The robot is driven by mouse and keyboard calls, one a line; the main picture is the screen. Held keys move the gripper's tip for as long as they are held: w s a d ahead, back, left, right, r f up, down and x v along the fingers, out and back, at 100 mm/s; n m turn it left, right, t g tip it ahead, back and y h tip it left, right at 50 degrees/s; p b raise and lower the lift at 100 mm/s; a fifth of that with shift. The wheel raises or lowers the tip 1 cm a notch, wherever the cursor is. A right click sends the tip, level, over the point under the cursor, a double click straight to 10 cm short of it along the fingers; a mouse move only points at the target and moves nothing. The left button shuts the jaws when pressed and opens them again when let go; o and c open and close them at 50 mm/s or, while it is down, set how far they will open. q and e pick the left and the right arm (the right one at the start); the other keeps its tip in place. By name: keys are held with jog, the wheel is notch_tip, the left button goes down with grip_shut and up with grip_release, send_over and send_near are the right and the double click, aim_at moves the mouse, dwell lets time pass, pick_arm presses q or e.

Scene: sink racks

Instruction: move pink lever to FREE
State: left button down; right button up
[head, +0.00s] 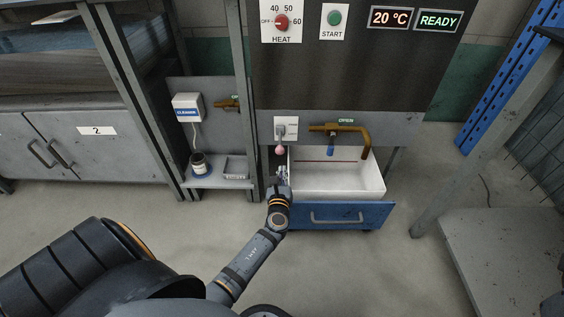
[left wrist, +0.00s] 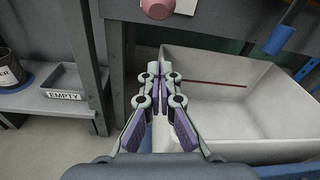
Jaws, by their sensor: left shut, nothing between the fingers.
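The pink lever (head: 280,150) hangs down from a white plate (head: 286,128) on the grey panel above the sink basin. Its pink knob also shows at the top edge of the left wrist view (left wrist: 157,9). My left gripper (head: 283,172) is just below the knob, apart from it as far as I can see. In the left wrist view its fingers (left wrist: 159,72) are together with nothing between them. The lettering on the lever's plate is too small to read. My right gripper is not in view.
A white basin (head: 378,184) in a blue-fronted drawer (head: 375,214) stands right of my left gripper, under a brass tap (head: 364,140) with a blue handle (head: 330,150). A grey post (head: 245,90) and a shelf with an EMPTY tray (left wrist: 62,94) are at the left.

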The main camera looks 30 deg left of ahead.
aim_at(280, 144)
pick_arm(q)
jog(key=w+a+r, duration=0.2)
jog(key=r, duration=0.1)
jog(key=shift+w+a+r+p, duration=0.1)
jog(key=shift+w+r+p, duration=0.1)
jog(key=shift+w+p, duration=0.15)
dwell(0.5)
jog(key=shift+s+r+p, duration=0.15)
jog(key=shift+p, duration=0.85)
jog(key=shift+s+r+g+p, duration=0.1)
jog(key=shift+r+g+p, duration=0.3)
jog(key=shift+p, duration=1.25)
